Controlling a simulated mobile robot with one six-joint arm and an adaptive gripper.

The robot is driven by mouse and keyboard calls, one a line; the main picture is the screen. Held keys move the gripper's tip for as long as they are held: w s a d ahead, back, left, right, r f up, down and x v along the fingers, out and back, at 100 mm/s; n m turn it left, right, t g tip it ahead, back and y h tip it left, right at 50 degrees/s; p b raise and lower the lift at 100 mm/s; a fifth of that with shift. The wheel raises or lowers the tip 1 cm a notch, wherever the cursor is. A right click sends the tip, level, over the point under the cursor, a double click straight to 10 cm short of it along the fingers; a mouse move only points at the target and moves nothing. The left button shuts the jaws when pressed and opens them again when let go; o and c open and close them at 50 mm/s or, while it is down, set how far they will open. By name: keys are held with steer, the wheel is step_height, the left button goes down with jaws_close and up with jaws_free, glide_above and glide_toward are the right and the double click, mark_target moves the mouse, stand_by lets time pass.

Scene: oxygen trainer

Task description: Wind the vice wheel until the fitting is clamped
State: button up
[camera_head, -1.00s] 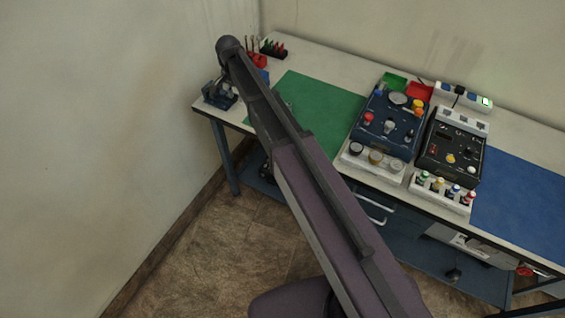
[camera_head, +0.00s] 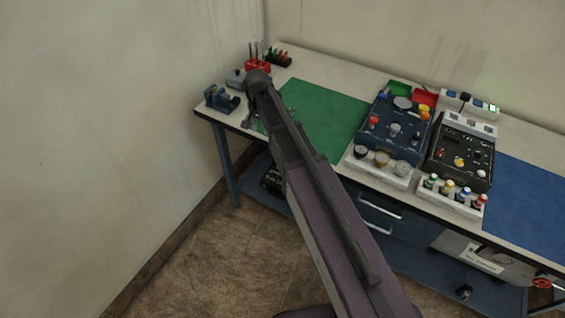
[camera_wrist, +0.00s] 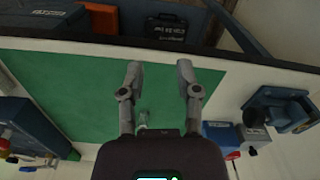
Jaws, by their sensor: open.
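The small dark blue vice (camera_head: 221,98) stands at the left front corner of the bench. In the wrist view the vice (camera_wrist: 272,108) is at the right, apart from my gripper. Its wheel and any fitting in its jaws are too small or hidden to tell. My gripper (camera_wrist: 160,72) is open, with nothing between its fingertips, over the green mat (camera_wrist: 75,95) beside the vice. In the head view my arm hides most of the gripper.
A red holder (camera_head: 257,66) with tools and a grey-topped blue box (camera_head: 236,78) stand behind the vice. Two instrument units, one blue (camera_head: 385,140) and one black (camera_head: 462,160), fill the bench middle. A small pale object (camera_wrist: 142,117) shows between the gripper's finger bases.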

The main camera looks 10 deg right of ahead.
steer(key=s+d+f+n+b, duration=0.2)
steer(key=s+d+f+b, duration=0.4)
steer(key=f+b, duration=0.2)
steer(key=shift+s+d+f, duration=0.25)
steer(key=shift+s+f, duration=0.1)
steer(key=shift+s, duration=0.05)
